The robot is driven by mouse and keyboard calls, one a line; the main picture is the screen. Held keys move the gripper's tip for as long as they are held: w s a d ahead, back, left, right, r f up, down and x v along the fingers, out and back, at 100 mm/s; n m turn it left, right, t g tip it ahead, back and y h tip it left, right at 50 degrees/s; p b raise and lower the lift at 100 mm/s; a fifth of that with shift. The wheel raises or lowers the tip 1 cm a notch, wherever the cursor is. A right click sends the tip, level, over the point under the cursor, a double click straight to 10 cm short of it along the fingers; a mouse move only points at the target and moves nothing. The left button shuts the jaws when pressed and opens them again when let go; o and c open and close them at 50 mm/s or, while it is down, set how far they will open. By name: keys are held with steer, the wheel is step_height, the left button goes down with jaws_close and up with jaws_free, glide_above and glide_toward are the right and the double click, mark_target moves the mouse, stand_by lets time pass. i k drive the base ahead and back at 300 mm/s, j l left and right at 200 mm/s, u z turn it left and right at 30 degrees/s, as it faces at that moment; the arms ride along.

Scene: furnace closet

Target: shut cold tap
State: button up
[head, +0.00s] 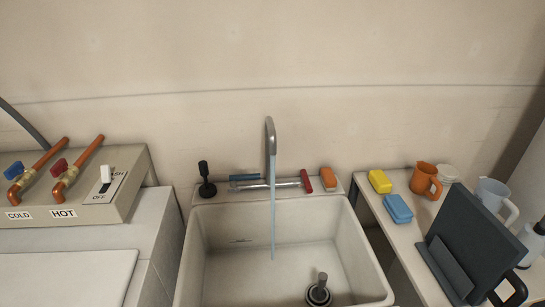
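A metal tap with a tall spout (270,137) stands behind the sink, and a thin stream of water (273,220) falls from it into the basin. Its blue lever (244,177) on the left lies sideways along the tap bar. Its red lever (307,181) on the right points roughly toward the back and front. At the far left, a blue-handled valve (14,171) on a copper pipe sits above a COLD label (18,215). A red-handled valve (59,168) sits above a HOT label (63,213). My gripper is not in view.
The sink (210,245) holds a dark plug (318,293). A black upright object (205,180) stands left of the tap; an orange block (328,178) lies right. The right counter holds sponges (380,181), an orange mug (424,181) and a dark board (470,240). A switch (105,178) is on the left panel.

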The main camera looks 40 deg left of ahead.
mark_target(233, 179)
steer(key=u, duration=1.8)
